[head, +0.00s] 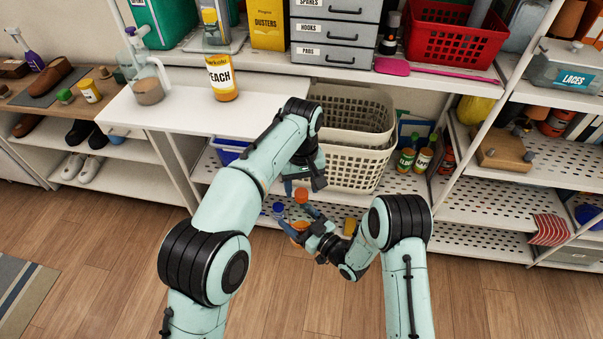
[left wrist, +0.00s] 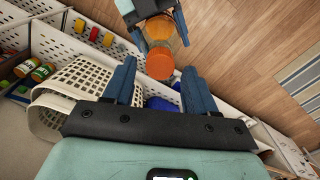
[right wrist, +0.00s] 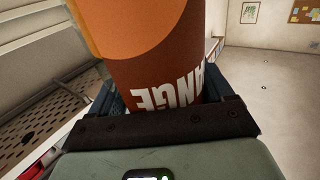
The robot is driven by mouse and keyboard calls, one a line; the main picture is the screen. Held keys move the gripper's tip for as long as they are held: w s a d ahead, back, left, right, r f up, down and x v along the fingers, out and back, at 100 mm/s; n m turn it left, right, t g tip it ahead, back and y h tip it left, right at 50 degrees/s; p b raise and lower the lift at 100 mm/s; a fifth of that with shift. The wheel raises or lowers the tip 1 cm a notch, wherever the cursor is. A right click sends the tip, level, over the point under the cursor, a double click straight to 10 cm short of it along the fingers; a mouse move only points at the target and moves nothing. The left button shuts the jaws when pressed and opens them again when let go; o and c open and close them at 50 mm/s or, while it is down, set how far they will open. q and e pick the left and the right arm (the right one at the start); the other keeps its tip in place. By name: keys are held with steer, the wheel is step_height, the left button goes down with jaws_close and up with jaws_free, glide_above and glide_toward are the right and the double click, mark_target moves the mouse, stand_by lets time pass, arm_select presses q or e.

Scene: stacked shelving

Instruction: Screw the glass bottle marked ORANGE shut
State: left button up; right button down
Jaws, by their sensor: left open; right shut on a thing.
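The glass bottle (head: 298,227) is orange and is held in my right gripper (head: 295,218) below the white worktop. In the right wrist view the bottle (right wrist: 160,60) fills the jaws, with the letters ANGE upside down on it. An orange cap (head: 301,195) is above the bottle. In the left wrist view the cap (left wrist: 160,65) is at the bottle's mouth; I cannot tell how tightly it sits. My left gripper (head: 304,187) is open just above the cap, its blue fingers apart on either side and not visibly touching it.
Cream baskets (head: 345,165) stand close behind my grippers. A jar marked EACH (head: 221,78) stands on the white worktop (head: 180,108). Small green-capped bottles (head: 414,156) stand right of the baskets. The wooden floor (head: 110,280) in front is clear.

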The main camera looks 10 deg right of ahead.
arm_select(q)
steer(key=shift+f, duration=1.15)
jaws_close()
steer(key=m, duration=0.5)
steer(key=shift+o, duration=0.6)
jaws_free()
step_height(320, 180, up, 12)
